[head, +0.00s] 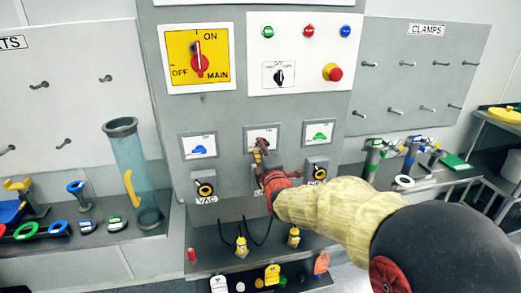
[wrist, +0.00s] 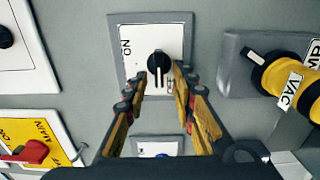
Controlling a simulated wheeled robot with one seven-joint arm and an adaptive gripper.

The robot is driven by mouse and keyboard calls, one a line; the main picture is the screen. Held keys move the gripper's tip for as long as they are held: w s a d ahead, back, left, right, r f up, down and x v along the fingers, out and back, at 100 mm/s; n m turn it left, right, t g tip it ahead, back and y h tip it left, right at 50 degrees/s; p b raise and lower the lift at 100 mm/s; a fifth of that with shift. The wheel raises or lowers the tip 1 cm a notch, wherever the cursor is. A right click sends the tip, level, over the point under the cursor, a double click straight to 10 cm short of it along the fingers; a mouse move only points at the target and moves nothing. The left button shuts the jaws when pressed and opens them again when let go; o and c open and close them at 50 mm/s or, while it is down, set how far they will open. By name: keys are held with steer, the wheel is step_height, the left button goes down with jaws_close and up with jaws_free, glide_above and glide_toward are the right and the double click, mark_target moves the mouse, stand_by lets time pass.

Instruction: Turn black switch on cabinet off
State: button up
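The black switch (wrist: 158,64) is a round knob with a pale pointer line, on a white plate in a grey frame. In the wrist view the line points down the picture, and an ON label is at the plate's left. My gripper (wrist: 161,75) is open, its yellow-and-black fingers on either side of the knob. I cannot tell if they touch it. In the head view my gripper (head: 262,145) is in front of the middle framed plate (head: 274,128) on the cabinet (head: 230,115); the knob is hidden there.
The red MAIN switch (head: 200,66) is up left, and a panel with buttons and a red emergency stop (head: 334,73) is up right. Yellow-and-black VAC connector (head: 205,188) sits below left; it shows close to my right finger's side in the wrist view (wrist: 285,82). A clear tube (head: 135,170) stands left.

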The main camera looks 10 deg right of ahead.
steer(key=s, duration=1.2)
stand_by(0.4)
